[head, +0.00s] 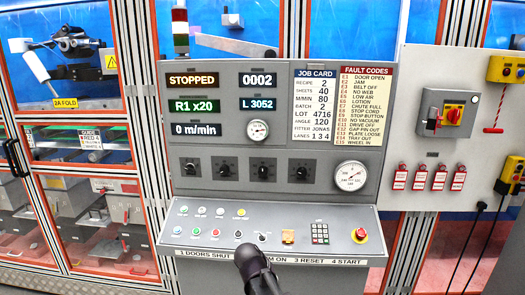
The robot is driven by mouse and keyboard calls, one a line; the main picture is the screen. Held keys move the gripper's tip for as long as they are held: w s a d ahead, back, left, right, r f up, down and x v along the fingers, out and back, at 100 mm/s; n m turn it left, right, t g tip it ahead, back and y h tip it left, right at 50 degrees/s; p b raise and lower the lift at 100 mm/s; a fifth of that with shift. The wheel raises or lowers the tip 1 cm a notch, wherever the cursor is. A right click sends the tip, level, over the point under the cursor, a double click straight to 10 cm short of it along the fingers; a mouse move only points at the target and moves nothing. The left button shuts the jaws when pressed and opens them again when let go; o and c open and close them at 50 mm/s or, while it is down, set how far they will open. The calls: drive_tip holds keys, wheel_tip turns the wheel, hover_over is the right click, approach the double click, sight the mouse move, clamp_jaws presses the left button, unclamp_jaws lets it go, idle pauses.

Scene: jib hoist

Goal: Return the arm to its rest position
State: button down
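A dark part of my arm, seemingly its gripper end (255,268), rises from the bottom edge of the head view, just left of the middle. It overlaps the front lip of the grey control console (330,225) and hides part of the printed step strip. The fingers cannot be made out, so I cannot tell whether my gripper is open or shut, or whether it touches the console. Nothing is visibly held.
Buttons, a keypad (320,233) and a red emergency stop (359,235) lie on the console. The display (191,80) above reads STOPPED. Guarded machine bays (75,150) stand left. A switch panel with red tags (439,180) stands right.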

drive_tip(key=s+d+f+g+y, duration=0.1)
drive_tip(key=s+d+g+y, duration=0.1)
drive_tip(key=s+d, duration=0.4)
drive_tip(key=s+d+f+m+g+y, duration=0.1)
drive_tip(key=s+d+f+g+y, duration=0.1)
drive_tip(key=s+d, duration=0.4)
drive_tip(key=shift+d+y, duration=0.5)
drive_tip(key=shift+d, duration=0.35)
